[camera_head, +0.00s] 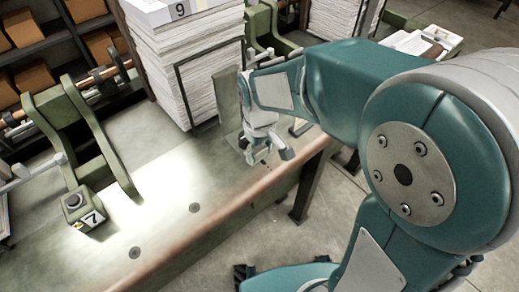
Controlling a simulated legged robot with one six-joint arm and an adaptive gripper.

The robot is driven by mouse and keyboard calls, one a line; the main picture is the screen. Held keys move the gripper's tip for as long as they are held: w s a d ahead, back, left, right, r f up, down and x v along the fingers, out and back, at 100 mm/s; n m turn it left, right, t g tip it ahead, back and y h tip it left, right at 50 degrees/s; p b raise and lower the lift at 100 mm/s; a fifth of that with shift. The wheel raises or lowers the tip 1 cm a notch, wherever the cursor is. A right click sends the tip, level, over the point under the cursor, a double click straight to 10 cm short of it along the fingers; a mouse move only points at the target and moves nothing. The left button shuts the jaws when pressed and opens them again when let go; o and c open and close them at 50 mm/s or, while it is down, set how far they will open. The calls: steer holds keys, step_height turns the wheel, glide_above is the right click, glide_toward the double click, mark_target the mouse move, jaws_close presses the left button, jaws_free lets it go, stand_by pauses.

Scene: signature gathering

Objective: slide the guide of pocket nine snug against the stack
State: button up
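A thin dark wire frame (212,52) runs along the stack's right-hand face. A grey-green upright plate (228,100), which looks like the guide, stands just right of the stack. The width of any gap between them is unclear. My gripper (265,154) hangs to the right of the plate, low over the bench near its front edge. Its fingers are small here, and I cannot tell whether they touch anything.
Another paper stack (332,18) stands behind my arm. The bench (165,240) is clear in front, up to its copper-coloured edge.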

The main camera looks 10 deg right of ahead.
steer(key=shift+w+a, duration=0.5)
steer(key=shift+w, duration=0.25)
steer(key=shift+w+a, duration=0.45)
steer(key=shift+w, duration=0.25)
steer(key=shift+w+a, duration=0.5)
steer(key=shift+w, duration=0.25)
steer(key=o, duration=1.2)
steer(key=shift+o, duration=0.5)
steer(key=shift+a, duration=0.2)
steer(key=shift+d, duration=0.1)
step_height(320, 180, up, 12)
steer(key=shift+f, duration=0.15)
steer(key=shift+w, duration=0.1)
